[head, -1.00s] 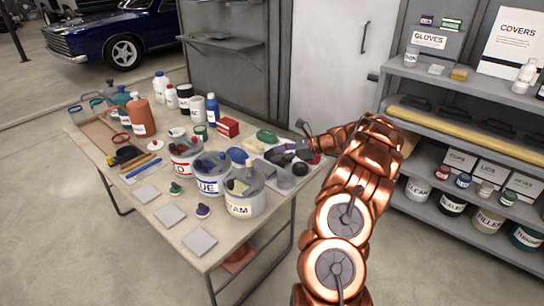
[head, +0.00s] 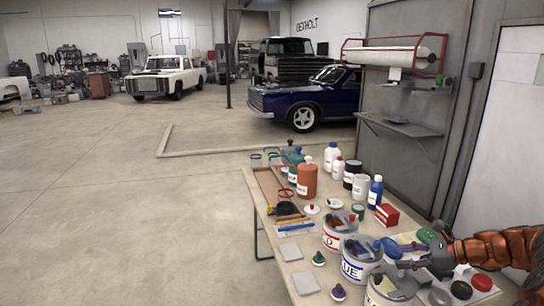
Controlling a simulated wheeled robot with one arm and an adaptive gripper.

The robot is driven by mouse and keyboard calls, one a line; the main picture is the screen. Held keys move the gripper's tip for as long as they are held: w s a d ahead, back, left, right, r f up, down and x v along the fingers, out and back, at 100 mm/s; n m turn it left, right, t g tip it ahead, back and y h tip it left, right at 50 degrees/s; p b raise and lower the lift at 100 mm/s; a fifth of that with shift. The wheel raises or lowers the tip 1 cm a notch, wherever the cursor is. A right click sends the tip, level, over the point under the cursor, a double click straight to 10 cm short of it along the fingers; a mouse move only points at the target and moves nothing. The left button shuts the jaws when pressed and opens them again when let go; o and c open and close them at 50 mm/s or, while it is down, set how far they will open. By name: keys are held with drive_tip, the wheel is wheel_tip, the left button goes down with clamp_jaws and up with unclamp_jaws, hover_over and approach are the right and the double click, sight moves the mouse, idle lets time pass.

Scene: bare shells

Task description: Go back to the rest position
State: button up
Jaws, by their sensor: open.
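My gripper (head: 412,264) is dark grey on my copper arm, which comes in from the right edge. The arm is stretched out over the bench end.
Labelled cans stand along the bench: red (head: 336,236), blue (head: 356,266) and a cream one (head: 390,290). Bottles, such as an orange-brown one (head: 307,180), and a red box (head: 387,216) stand behind. A wall shelf (head: 400,127) is above. Open floor (head: 120,210) lies left.

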drive_tip(key=s+a+r+n+g+h, duration=0.1)
drive_tip(key=s+a+r+n+g, duration=0.25)
drive_tip(key=s+a+n, duration=0.55)
drive_tip(key=s+a+r+n+g+h, duration=0.3)
drive_tip(key=s+a, duration=0.4)
drive_tip(key=a, duration=0.7)
drive_tip(key=s+f+n+h, duration=0.1)
drive_tip(key=s+n+h, duration=0.1)
drive_tip(key=s, duration=0.6)
drive_tip(key=s+d+f+n+g+h, duration=0.1)
drive_tip(key=s+n+h, duration=0.1)
drive_tip(key=s+n, duration=0.3)
drive_tip(key=s+d+f+n+g+h, duration=0.1)
drive_tip(key=s+f+n+h, duration=0.1)
drive_tip(key=s, duration=1)
drive_tip(key=shift+s+n, duration=0.15)
drive_tip(key=shift+n, duration=0.65)
drive_tip(key=shift+f, duration=0.1)
